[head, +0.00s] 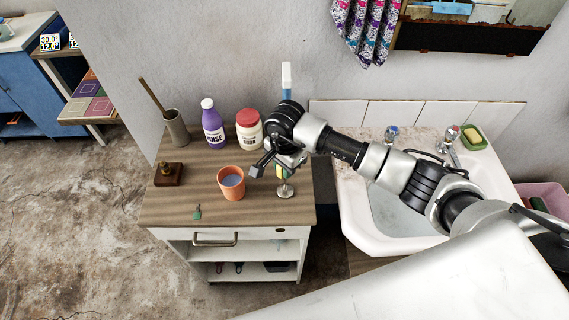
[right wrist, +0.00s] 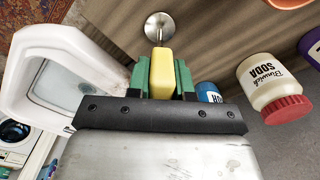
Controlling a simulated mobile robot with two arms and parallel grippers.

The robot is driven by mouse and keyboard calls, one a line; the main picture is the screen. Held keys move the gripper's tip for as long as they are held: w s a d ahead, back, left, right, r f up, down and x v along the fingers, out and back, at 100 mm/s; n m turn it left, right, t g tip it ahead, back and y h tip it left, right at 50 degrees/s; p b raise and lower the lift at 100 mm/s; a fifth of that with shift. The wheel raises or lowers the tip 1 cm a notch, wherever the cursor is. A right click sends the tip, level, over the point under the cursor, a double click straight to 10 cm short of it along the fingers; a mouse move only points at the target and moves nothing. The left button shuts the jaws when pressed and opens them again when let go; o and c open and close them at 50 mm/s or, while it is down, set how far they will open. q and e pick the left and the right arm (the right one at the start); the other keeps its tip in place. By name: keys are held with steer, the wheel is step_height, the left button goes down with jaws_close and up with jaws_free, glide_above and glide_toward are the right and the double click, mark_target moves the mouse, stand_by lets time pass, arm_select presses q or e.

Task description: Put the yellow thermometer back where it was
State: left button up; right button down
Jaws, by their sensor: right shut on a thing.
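The yellow thermometer (right wrist: 162,70) is between the green-padded fingers of my right gripper (right wrist: 160,78); in the head view (head: 279,172) it is mostly hidden by the gripper. My right gripper is shut on it, above the right part of the wooden cabinet top (head: 215,210). Just beyond the thermometer is a round metal disc (right wrist: 157,26) with a thin stem toward the yellow body; it also shows in the head view (head: 285,191). I cannot tell whether the stem belongs to the disc or the thermometer. My left gripper is out of view.
An orange cup (head: 231,183) holding bluish liquid stands close left of the gripper. A purple bottle (head: 212,124) and a red-lidded soda jar (head: 249,131) stand behind. A dark wooden block (head: 168,176) is at left. The white sink (head: 353,205) is at right.

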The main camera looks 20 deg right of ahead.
steer(key=shift+f, duration=0.15)
steer(key=c, duration=1.4)
jaws_free()
steer(key=shift+s, duration=0.1)
steer(key=shift+o, duration=1.9)
steer(key=shift+d, duration=0.1)
steer(key=shift+w+r, duration=0.2)
steer(key=shift+r, duration=0.3)
step_height(320, 180, up, 10)
steer(key=b, duration=0.2)
steer(key=shift+f+b, duration=0.1)
steer(key=shift+b, duration=0.25)
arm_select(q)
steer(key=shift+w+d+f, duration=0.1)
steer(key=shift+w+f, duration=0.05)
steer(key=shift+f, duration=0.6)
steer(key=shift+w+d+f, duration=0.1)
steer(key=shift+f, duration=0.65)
arm_select(e)
steer(key=shift+r, duration=0.8)
